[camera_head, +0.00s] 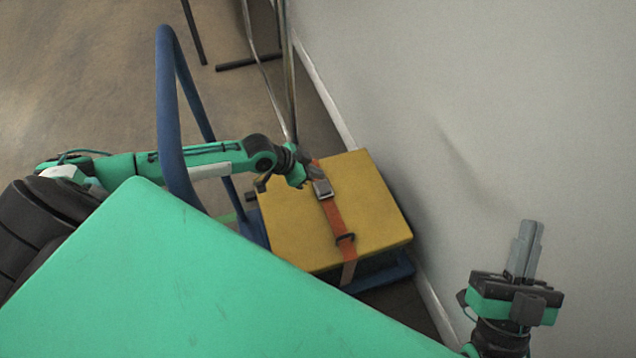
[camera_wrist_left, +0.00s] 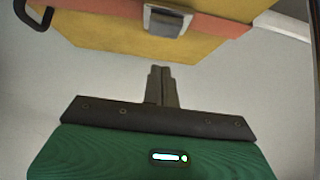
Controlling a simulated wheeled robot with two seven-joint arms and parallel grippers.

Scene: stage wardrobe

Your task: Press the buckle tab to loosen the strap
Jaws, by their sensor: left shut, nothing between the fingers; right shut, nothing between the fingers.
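The orange strap (camera_head: 334,215) runs over the top of a yellow case (camera_head: 375,205) and down its front side. The silver buckle (camera_head: 322,188) sits on the strap; it also shows at the top of the left wrist view (camera_wrist_left: 168,20). I cannot make out its tab separately. My left gripper (camera_head: 303,181) is beside the buckle in the head view. In the left wrist view its closed, empty fingers (camera_wrist_left: 160,72) point toward the buckle, with a gap in the picture. My right gripper (camera_head: 530,225) is shut and empty at the lower right, away from the case.
A dark hook (camera_head: 345,238) is on the strap near the case's front edge. The case rests on a blue cart (camera_head: 385,277) whose tall blue handle (camera_head: 168,110) stands beside my left arm. A pale wall (camera_head: 500,100) is close on the right. Metal rack legs (camera_head: 288,75) stand behind.

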